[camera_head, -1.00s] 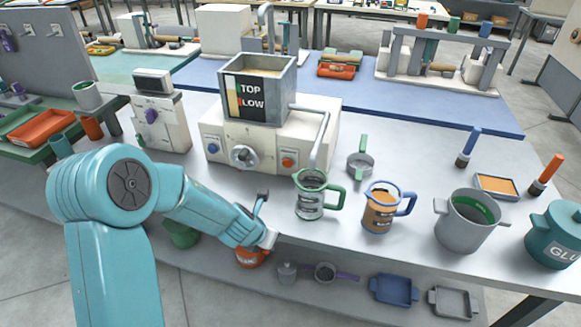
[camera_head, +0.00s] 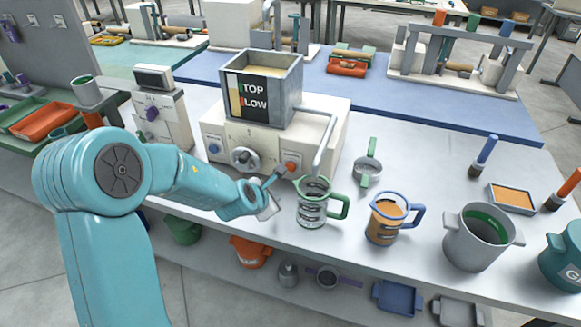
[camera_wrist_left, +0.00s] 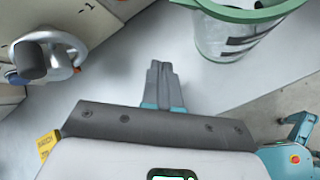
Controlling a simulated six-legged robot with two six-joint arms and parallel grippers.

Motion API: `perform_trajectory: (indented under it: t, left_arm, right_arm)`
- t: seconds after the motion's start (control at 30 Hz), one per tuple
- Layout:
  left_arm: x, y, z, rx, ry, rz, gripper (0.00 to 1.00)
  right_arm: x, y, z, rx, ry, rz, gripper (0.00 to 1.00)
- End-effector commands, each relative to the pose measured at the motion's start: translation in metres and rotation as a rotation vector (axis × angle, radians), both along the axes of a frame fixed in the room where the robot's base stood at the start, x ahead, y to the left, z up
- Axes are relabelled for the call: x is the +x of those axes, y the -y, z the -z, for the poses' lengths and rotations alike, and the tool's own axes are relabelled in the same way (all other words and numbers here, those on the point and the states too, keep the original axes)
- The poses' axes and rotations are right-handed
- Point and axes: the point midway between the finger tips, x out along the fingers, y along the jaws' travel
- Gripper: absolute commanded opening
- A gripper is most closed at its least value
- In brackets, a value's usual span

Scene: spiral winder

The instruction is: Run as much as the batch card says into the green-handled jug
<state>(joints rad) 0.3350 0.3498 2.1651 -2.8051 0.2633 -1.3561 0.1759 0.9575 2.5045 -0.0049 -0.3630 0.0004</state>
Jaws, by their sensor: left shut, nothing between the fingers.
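The dispensing machine (camera_head: 325,125) has a grey hopper (camera_head: 288,85) marked TOP and LOW, a dial (camera_head: 245,158) and an orange button (camera_head: 291,166) on its front. The green-handled jug (camera_head: 312,206) is clear with dark markings and stands upright under the bent spout pipe (camera_head: 325,145); no filling shows in it. My left gripper (camera_head: 277,176) is shut and empty, its tips close to the orange button; I cannot tell if they touch. In the left wrist view the shut fingers (camera_wrist_left: 163,82) lie between the dial (camera_wrist_left: 45,57) and the jug (camera_wrist_left: 230,35). I cannot make out a batch card.
A blue-handled jug (camera_head: 384,219) with orange-brown content stands right of the green-handled jug. A box with a display (camera_head: 153,78) stands left of the machine.

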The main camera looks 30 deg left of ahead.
Motion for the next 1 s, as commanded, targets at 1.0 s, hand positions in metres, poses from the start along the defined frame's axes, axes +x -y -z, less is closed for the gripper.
perform_trajectory:
  t: [1.0]
  left_arm:
    - [0.089, -0.021, 0.0, -0.001, -0.001, -0.001, 0.0]
  right_arm:
    - [0.0, 0.0, -0.056, 0.0, 0.0, 0.0, 0.0]
